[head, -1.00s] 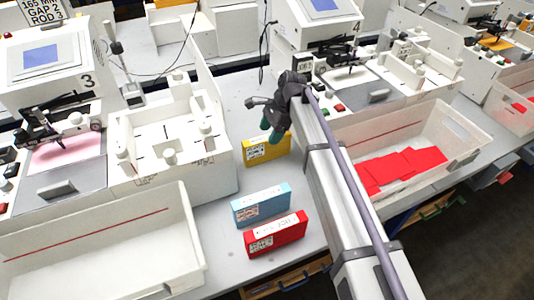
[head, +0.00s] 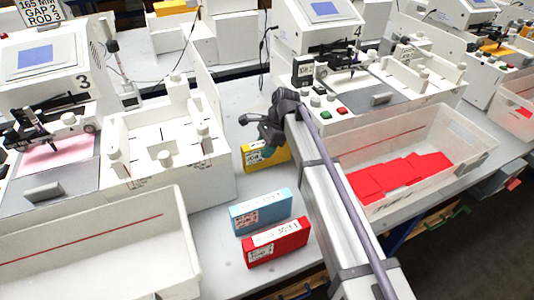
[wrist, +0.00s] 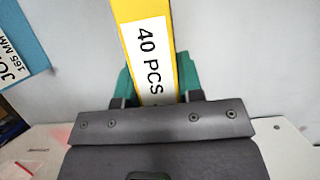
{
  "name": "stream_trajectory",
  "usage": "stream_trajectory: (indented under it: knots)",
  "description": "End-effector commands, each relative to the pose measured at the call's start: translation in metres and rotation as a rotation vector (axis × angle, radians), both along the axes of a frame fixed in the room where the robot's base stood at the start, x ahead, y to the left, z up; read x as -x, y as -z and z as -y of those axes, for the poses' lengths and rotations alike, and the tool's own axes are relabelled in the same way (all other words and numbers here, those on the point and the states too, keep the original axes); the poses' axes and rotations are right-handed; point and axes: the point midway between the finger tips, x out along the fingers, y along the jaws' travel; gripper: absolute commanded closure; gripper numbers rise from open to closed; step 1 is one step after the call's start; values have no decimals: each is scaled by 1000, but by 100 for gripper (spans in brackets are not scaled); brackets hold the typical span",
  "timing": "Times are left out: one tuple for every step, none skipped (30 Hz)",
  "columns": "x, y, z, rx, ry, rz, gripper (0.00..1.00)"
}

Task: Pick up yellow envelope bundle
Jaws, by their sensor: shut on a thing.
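The yellow envelope bundle (head: 252,157) stands on the grey table, behind the blue and red bundles in the head view. In the wrist view the yellow bundle (wrist: 144,40) runs up between the fingers, its white label reading "40 PCS". My gripper (wrist: 152,88) has its teal fingers against both sides of the bundle, shut on it. In the head view my gripper (head: 268,148) is at the bundle's right part and my arm hides some of it. I cannot tell any gap under the bundle.
The blue bundle (head: 260,212) and red bundle (head: 276,242) stand close in front. A white plotter unit (head: 160,150) is to the left. A bin with red envelopes (head: 470,160) is to the right, and an empty white bin (head: 190,262) is at the front left.

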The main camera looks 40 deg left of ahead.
Motion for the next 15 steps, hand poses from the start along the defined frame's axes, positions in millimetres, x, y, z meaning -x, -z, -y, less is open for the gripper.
stream_trajectory:
  knots:
    - [0,0,0,0,0,0,83]
    - [0,0,0,0,0,0,86]
    - [0,0,0,0,0,0,90]
    - [0,0,0,0,0,0,93]
    - [0,0,0,0,0,0,94]
    - [0,0,0,0,0,0,94]
    - [0,0,0,0,0,0,94]
    - [0,0,0,0,0,0,94]
    - [0,0,0,0,0,0,94]
    - [0,0,0,0,0,0,94]
    - [0,-1,0,0,0,0,94]
    - [0,-3,0,0,0,0,94]
    - [0,-6,0,0,0,0,94]
    - [0,-9,0,0,0,0,94]
    - [0,-15,0,0,0,0,94]
